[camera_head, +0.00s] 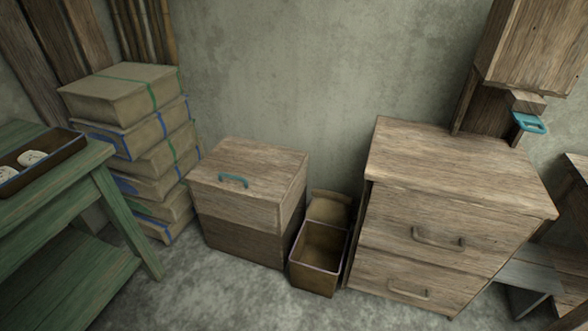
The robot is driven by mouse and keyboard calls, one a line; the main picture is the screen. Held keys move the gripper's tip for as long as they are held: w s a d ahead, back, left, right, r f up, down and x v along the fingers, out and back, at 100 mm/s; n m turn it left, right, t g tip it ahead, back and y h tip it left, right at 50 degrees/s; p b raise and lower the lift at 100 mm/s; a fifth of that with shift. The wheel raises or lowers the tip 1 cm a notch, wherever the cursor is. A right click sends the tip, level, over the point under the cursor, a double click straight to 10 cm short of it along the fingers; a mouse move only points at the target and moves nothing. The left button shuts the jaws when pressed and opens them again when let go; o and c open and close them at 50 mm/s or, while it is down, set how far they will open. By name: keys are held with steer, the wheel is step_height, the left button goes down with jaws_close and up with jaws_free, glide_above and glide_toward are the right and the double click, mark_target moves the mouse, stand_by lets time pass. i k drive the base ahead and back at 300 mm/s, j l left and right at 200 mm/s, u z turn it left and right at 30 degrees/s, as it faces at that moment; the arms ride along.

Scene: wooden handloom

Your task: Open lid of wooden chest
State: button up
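The wooden chest (238,240) stands on the floor against the back wall, left of the middle in the head view. Its lid (262,165) is lighter wood and is closed flat on the darker lower body. A teal handle (233,180) sits on the lid's top near the front left. My gripper and arm are not in view.
A pile of boxes (125,95) stands to the left, close to the chest. A green table (60,205) is at the front left. An open bin (318,265) stands between the chest and a drawer cabinet (460,170). The floor (195,295) before the chest is clear.

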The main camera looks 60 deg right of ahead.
mark_target(262, 171)
steer(key=z, duration=1.75)
steer(key=i+j+u, duration=0.1)
steer(key=u, duration=0.35)
steer(key=i+u, duration=0.25)
steer(key=u, duration=0.15)
steer(key=i+u, duration=0.2)
steer(key=u, duration=0.25)
